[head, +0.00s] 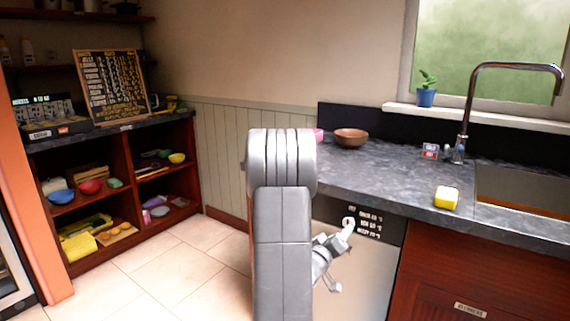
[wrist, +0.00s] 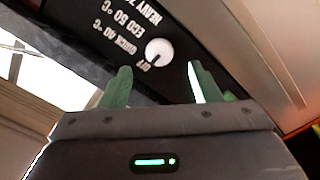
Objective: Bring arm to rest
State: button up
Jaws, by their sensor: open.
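My gripper (wrist: 160,82) is open and empty, its two green fingers spread apart in the wrist view. It faces a black control panel (wrist: 115,42) with a round white knob (wrist: 159,51), which shows between and beyond the fingertips. I cannot tell whether the fingers touch the panel. In the head view my grey arm stands in the middle of the picture and hides part of the appliance. The panel (head: 372,222) is on the front of a light appliance (head: 355,275) under the counter, with my gripper close in front of it.
An open shelf (head: 125,165) stands at left. The tiled floor (head: 180,265) between is clear.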

jog(key=v, duration=0.8)
jog(key=x, duration=1.4)
jog(key=s+a+m+b, duration=0.6)
jog(key=s+m+b, duration=0.1)
jog(key=s+m, duration=0.2)
jog(key=shift+s+a+b, duration=0.3)
jog(key=shift+s+b, duration=0.05)
jog(key=shift+f, duration=0.15)
